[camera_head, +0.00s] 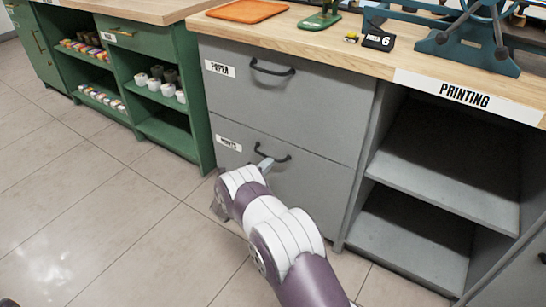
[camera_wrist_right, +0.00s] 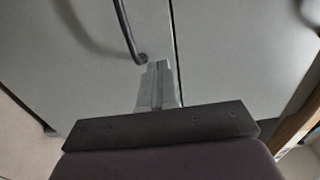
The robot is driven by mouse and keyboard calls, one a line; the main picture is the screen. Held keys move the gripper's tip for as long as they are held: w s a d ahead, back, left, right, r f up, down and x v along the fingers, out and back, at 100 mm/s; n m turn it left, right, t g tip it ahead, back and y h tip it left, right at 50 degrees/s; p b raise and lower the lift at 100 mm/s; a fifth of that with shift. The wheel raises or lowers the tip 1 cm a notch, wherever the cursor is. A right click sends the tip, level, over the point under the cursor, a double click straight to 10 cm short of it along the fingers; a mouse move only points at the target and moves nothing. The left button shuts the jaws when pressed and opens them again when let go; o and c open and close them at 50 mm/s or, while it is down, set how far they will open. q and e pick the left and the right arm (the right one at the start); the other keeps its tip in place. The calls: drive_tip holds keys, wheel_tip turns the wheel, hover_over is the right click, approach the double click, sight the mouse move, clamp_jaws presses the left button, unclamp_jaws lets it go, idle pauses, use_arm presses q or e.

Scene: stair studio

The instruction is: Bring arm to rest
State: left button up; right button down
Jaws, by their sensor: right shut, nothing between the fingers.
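My right gripper (camera_head: 264,164) is in front of the lower grey drawer (camera_head: 312,190), close to its dark curved handle (camera_head: 285,158). In the right wrist view my gripper's fingers (camera_wrist_right: 158,68) are together with nothing between them. Their tips are beside one end of the handle (camera_wrist_right: 128,30); I cannot tell whether they touch it. The lower drawer looks shut. The upper drawer (camera_head: 290,100), labelled PAPER, is shut too. The lower drawer's label (camera_head: 229,143) is partly hard to read. My left gripper does not show.
The wooden worktop (camera_head: 330,38) holds an orange tray (camera_head: 247,11), a green tool (camera_head: 320,20), a black block marked 6 (camera_head: 378,40) and a blue press (camera_head: 470,45). Open grey shelves (camera_head: 440,180) stand right. A green cabinet (camera_head: 150,45) holds cups and jars. The tiled floor (camera_head: 100,220) at left is clear.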

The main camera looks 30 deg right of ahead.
drive_tip(key=s+a+f+n+t+y+p, duration=0.1)
drive_tip(key=a+f+n+y, duration=0.4)
drive_tip(key=a+n, duration=0.2)
drive_tip(key=a+f+n+y+p, duration=0.1)
drive_tip(key=a+f+n+y, duration=0.4)
drive_tip(key=a+n, duration=0.15)
drive_tip(key=s+a+r+n+g+y, duration=0.1)
drive_tip(key=s+a+r+n+y, duration=0.1)
drive_tip(key=s+a+n+y, duration=0.3)
drive_tip(key=s+a+r+n+g+y+p, duration=0.1)
drive_tip(key=s+a+r+n+g, duration=0.25)
drive_tip(key=s+r+n, duration=0.6)
drive_tip(key=s+a+r+n+g+y, duration=0.1)
drive_tip(key=s+a+r+n+g, duration=0.2)
drive_tip(key=s+r, duration=0.8)
drive_tip(key=s+r+p, duration=0.2)
drive_tip(key=r+p, duration=1.7)
drive_tip(key=s+d+r+p, duration=0.1)
drive_tip(key=s+r+p, duration=0.1)
drive_tip(key=r+p, duration=1.7)
drive_tip(key=shift+d+r+n+t+p, duration=0.15)
drive_tip(key=shift+r+n+t+p, duration=0.15)
drive_tip(key=shift+r+t+p, duration=0.15)
